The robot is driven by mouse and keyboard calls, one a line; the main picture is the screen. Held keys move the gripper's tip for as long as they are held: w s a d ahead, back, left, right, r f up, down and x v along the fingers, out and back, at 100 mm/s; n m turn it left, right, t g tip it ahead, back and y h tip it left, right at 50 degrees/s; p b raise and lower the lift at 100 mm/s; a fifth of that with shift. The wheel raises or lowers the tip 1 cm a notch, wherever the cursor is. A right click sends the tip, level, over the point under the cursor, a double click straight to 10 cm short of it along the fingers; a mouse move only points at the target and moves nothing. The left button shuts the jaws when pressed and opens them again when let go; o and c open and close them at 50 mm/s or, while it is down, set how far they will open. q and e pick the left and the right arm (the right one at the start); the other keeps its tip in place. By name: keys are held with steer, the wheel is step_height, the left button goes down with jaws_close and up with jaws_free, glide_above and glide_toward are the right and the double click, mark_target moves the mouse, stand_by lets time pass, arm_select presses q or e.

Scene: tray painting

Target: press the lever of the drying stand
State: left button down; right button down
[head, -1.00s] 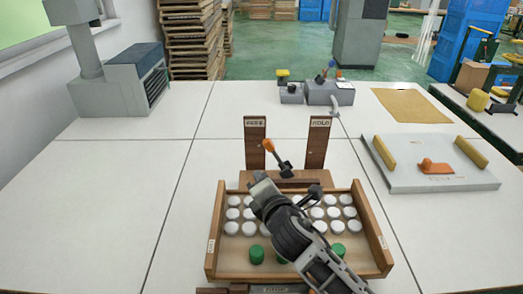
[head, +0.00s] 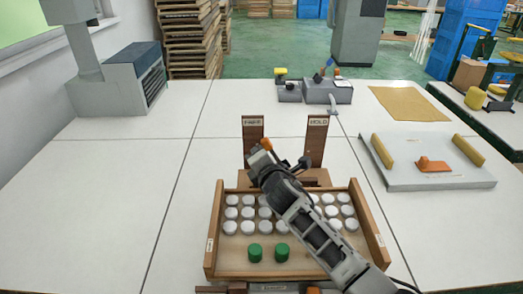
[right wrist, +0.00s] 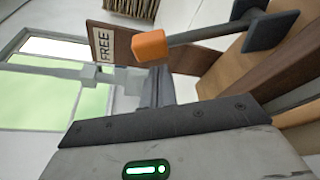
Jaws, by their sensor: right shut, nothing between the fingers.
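The drying stand has two brown posts, FREE (head: 253,150) on the left and HOLD (head: 316,143) on the right, behind a wooden tray (head: 214,240). Its lever has an orange knob (head: 266,144) and leans towards the FREE post; its lower part is hidden behind my right gripper. My right gripper (head: 256,154) is shut and empty, with its tips right by the knob. In the right wrist view the closed fingers (right wrist: 156,90) lie just below the orange knob (right wrist: 149,46), and the lever's dark rod (right wrist: 205,33) runs to the right. I cannot tell whether they touch. My left gripper is not in view.
The tray holds rows of white round pieces (head: 247,213) and green ones (head: 282,252), with my right arm above them. A grey board (head: 430,177) with yellow bars lies at the right. A grey machine (head: 118,85) stands back left.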

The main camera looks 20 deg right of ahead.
steer(key=shift+s+d+r, duration=0.15)
steer(key=shift+d+r, duration=0.1)
steer(key=shift+d, duration=0.2)
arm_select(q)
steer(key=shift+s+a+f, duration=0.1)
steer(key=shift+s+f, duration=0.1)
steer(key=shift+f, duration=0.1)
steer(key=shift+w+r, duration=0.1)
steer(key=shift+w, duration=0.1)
